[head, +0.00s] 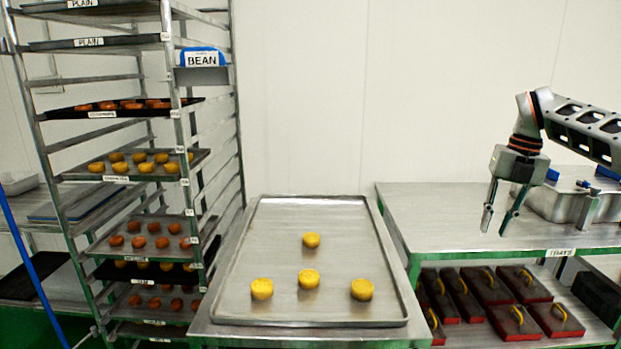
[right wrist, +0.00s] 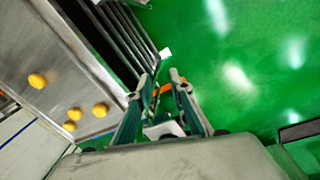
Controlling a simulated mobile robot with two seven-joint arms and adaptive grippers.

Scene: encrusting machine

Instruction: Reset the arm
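My right gripper (head: 494,230) hangs at the right of the head view, fingers pointing down, above the right steel table (head: 430,215). In the right wrist view its two fingers (right wrist: 161,80) stand apart with nothing held between them. The gripper is well to the right of a steel tray (head: 265,235) with several yellow round pieces on it, one of them at the tray's middle (head: 309,279). My left gripper does not show in the head view.
A tall rack (head: 185,130) with trays of yellow and orange-brown pieces stands at left. A lidded metal container (head: 560,203) sits on the right table. Several red-and-dark blocks with yellow handles (head: 516,320) lie on its lower shelf. Green floor (right wrist: 260,60) shows below the gripper.

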